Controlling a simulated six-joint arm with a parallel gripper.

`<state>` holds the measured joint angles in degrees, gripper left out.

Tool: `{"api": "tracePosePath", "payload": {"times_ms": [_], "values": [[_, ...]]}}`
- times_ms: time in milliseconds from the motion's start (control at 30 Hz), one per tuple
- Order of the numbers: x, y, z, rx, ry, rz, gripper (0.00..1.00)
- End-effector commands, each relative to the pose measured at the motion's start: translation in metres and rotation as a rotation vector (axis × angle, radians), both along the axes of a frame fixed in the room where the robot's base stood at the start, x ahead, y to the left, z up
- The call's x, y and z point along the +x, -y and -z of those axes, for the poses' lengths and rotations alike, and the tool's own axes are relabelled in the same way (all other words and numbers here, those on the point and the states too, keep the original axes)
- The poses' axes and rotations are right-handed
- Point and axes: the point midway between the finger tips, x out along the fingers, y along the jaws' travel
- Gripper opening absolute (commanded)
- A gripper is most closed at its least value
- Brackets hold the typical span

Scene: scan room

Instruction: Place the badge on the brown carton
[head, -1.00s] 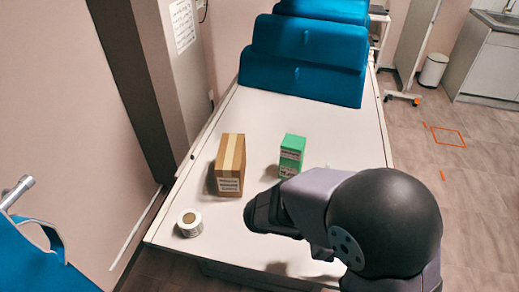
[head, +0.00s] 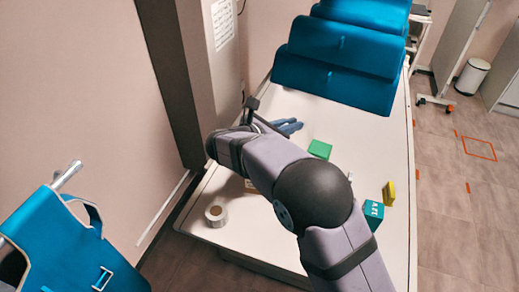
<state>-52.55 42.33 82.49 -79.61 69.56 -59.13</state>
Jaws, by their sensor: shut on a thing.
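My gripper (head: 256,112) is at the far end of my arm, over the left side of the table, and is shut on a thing. The dark fingers and the held thing are small here, and I cannot make out the badge's shape. The brown carton is almost wholly hidden behind my arm. Only a small part of the carton (head: 250,186) shows below the forearm. I cannot tell how far the gripper is from the carton's top.
A tape roll (head: 215,214) lies at the table's near left. A blue glove (head: 289,127) and a green box (head: 319,149) are beyond my arm. A teal box (head: 373,215) and a yellow thing (head: 389,193) stand right. Blue cushions (head: 340,70) fill the far end.

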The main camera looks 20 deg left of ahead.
Motion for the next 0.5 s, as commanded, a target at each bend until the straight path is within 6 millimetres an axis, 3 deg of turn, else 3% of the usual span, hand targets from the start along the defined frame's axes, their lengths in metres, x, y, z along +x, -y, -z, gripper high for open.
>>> {"api": "tracePosePath", "payload": {"times_ms": [100, 200, 333, 500], "values": [[0.018, -0.039, -0.024, 0.003, 0.004, -0.157, 0.0], [0.024, -0.064, -0.033, -0.001, 0.001, -0.277, 0.0], [0.025, -0.083, -0.029, -0.002, -0.001, -0.383, 0.0], [0.024, -0.093, -0.025, -0.001, 0.0, -0.447, 0.0]]}}
